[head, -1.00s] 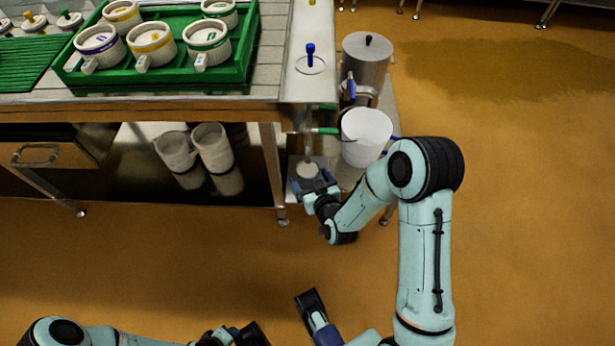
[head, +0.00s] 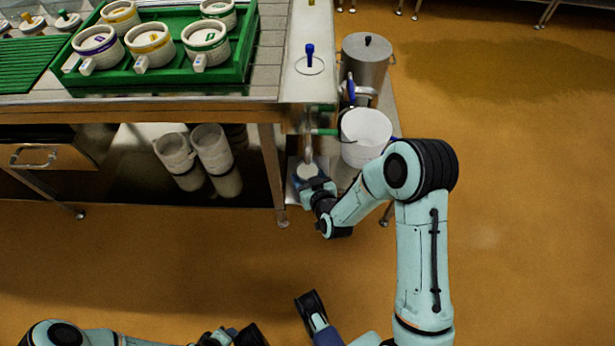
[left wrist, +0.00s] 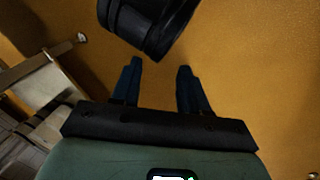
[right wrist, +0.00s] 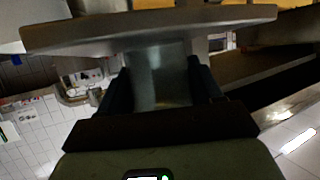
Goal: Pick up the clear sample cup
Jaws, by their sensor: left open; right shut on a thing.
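The clear sample cup (head: 308,171) shows in the head view as a small cup with a whitish top or contents, below a tap at the table's right end. My right gripper (head: 313,182) is shut on it from the near side. In the right wrist view the see-through cup (right wrist: 160,75) is between the two fingers, against a flat grey plate (right wrist: 90,38). I cannot tell whether the cup touches the plate. My left gripper (left wrist: 158,68) is open and empty above the floor in the left wrist view.
A white bucket (head: 365,130) and a steel pot (head: 367,62) stand right of the cup. A green tray (head: 240,75) of white moulds is on the tiled table. Tall white moulds (head: 215,160) stand on the lower shelf.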

